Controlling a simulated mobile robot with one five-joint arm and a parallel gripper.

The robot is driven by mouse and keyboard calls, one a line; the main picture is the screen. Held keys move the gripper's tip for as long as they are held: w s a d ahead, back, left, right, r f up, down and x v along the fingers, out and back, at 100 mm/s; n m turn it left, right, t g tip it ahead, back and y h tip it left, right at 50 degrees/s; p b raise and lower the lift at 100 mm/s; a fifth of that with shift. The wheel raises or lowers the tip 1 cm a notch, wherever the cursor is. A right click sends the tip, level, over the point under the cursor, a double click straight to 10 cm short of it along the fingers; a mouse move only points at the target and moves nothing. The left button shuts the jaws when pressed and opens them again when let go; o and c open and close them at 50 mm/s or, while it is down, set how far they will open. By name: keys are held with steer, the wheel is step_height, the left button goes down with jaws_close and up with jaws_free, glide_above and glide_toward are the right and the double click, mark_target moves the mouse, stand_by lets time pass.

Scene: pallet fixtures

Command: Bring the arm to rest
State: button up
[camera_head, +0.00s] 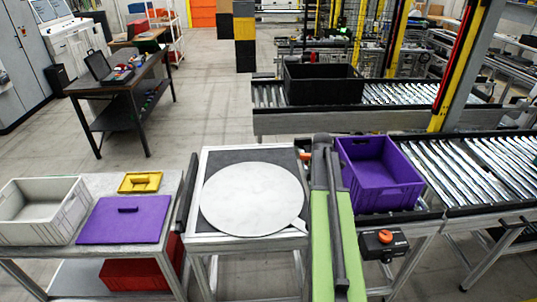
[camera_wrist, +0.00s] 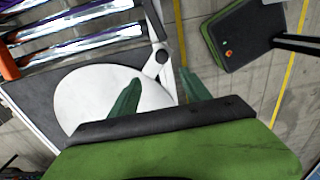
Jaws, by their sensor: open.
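My gripper (camera_wrist: 160,77) shows in the wrist view with its two dark green fingers spread apart and nothing between them. Beyond the fingers lie part of a white round disc and the floor. I cannot tell the gripper's height above them. In the head view, my green and black arm runs up the lower middle of the picture, to the right of the white disc (camera_head: 252,197); the gripper's fingers cannot be made out there. The disc also shows in the wrist view (camera_wrist: 82,100), left of and partly behind the fingers.
A purple crate (camera_head: 380,175) stands on the roller conveyor (camera_head: 480,165) right of my arm. At left, a table holds a grey crate (camera_head: 42,212), a purple lid (camera_head: 122,222) and a yellow piece (camera_head: 140,182). A black crate (camera_head: 323,84) sits on the far conveyor.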

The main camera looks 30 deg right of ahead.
steer(key=w+a+f+n+b, duration=0.15)
steer(key=a+f+b, duration=0.35)
steer(key=a, duration=0.8)
steer(key=w+a+f+n+b, duration=0.1)
steer(key=w+a+f+b, duration=0.3)
steer(key=a, duration=1)
steer(key=s+a+f+m+b, duration=0.3)
steer(key=s+a+m, duration=0.5)
steer(key=m, duration=0.8)
steer(key=shift+s+a, duration=0.15)
steer(key=shift+a, duration=0.75)
steer(key=shift+f, duration=0.1)
